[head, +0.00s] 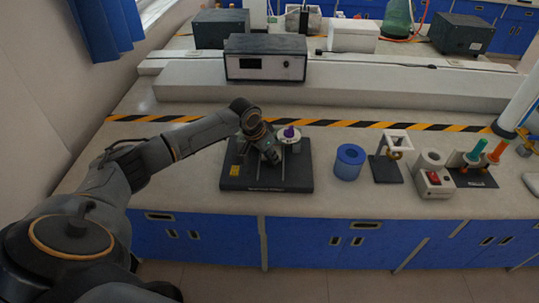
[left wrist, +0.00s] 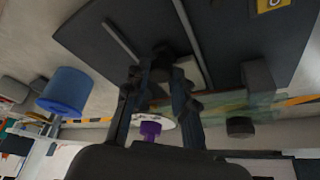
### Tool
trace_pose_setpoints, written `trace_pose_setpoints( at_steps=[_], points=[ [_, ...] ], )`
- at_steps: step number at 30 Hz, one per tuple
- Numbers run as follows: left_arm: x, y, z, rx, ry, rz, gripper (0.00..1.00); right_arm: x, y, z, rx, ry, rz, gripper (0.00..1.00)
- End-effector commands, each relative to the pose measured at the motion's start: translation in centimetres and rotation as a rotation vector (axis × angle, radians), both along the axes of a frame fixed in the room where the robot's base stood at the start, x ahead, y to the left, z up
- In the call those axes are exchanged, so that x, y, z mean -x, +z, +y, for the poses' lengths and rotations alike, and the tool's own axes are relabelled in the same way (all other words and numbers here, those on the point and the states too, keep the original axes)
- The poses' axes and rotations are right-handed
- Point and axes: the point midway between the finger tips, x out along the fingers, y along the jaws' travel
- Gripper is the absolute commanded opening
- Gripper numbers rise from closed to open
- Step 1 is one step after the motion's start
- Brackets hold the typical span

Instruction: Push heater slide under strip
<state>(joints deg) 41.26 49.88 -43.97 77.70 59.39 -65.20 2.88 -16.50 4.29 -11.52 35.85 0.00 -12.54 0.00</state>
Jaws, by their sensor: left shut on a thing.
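A dark base board (head: 265,184) lies on the bench, with two thin rails showing on it in the left wrist view (left wrist: 125,42). My left gripper (head: 273,157) is low over the middle of the board. In the left wrist view (left wrist: 163,62) its fingers are close together on a small part that they mostly hide, apparently the heater slide. A pale block (left wrist: 190,70) shows beside the fingertips. A greenish, see-through strip (left wrist: 232,104) spans beyond the fingers, partly hidden by them. A white disc (head: 290,139) with a purple piece (head: 289,132) is behind the gripper. My right gripper is not in view.
A blue cylinder (head: 349,162) stands right of the board. Farther right are a small white stand (head: 387,168) and a white box with a red switch (head: 434,183). A grey instrument (head: 265,58) sits on the ledge behind. The bench between board and cylinder is clear.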

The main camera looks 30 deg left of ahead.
Motion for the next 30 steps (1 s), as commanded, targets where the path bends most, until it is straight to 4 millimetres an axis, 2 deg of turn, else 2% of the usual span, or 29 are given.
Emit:
trace_pose_setpoints(
  at_steps=[1,3,4,6,7,12,14,16,19,23,30],
  points=[
    [0.4,-0.7,-0.2,0.000,-0.003,0.013,0.00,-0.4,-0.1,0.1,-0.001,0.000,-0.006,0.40],
    [0.4,-0.8,-0.2,-0.001,-0.003,0.015,0.00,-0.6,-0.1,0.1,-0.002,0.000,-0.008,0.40],
    [0.4,-0.8,-0.2,0.000,-0.003,0.014,0.32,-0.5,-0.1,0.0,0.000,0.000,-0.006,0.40],
    [0.4,-0.7,-0.2,0.000,-0.003,0.014,0.46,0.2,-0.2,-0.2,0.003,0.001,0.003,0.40],
    [0.4,-0.7,-0.2,0.000,-0.003,0.013,0.48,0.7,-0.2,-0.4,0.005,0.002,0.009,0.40],
    [0.4,-0.7,-0.2,0.000,-0.003,0.013,0.48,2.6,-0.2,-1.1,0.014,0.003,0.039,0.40],
    [0.4,-0.7,-0.1,0.000,-0.002,0.012,0.48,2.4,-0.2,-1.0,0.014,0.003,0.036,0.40],
    [0.4,-0.5,-0.1,-0.001,-0.003,0.012,0.48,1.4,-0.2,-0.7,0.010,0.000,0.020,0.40],
    [0.6,0.2,0.0,0.000,-0.003,0.010,0.48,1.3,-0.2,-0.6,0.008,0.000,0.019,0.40],
    [1.4,2.1,0.2,0.000,-0.003,0.010,0.48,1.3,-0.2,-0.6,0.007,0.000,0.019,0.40],
    [3.2,6.9,0.7,-0.001,-0.004,0.011,0.48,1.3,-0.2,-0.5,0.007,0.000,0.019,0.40]
  ],
)
